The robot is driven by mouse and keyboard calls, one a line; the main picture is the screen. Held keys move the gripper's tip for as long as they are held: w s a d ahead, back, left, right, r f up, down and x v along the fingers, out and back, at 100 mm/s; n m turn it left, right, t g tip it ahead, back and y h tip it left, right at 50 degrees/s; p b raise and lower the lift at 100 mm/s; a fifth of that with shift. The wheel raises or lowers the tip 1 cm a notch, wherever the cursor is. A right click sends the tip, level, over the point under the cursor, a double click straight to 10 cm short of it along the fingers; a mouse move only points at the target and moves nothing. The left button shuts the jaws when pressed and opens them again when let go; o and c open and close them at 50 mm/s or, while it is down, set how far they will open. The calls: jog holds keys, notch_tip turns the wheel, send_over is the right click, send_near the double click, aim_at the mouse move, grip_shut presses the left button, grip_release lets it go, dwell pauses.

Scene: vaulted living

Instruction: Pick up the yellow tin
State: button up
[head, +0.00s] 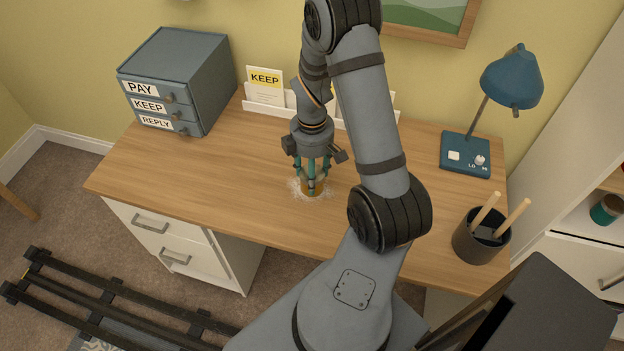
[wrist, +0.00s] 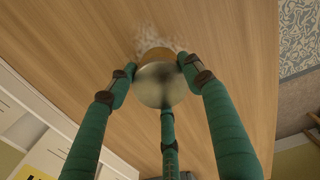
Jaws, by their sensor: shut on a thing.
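The yellow tin (wrist: 162,86) shows in the wrist view as a round, dull metallic top with a yellow-brown side behind it. In the head view the tin (head: 312,187) is mostly hidden behind my fingers, low over the desk. My gripper (head: 314,183) points down at the middle of the desk, and its three teal fingers are closed around the tin. The gripper also shows in the wrist view (wrist: 160,85), with fingertips touching the tin on several sides. A pale powdery patch (head: 298,188) lies on the wood around the tin. I cannot tell whether the tin touches the desk.
The wooden desk (head: 210,180) is clear to the left of my gripper. A blue drawer box (head: 190,75) stands at the back left, a white card rack (head: 268,108) behind my gripper. A blue lamp (head: 467,153) and a dark pen cup (head: 480,240) stand on the right.

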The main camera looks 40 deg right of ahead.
jog(key=c, duration=0.5)
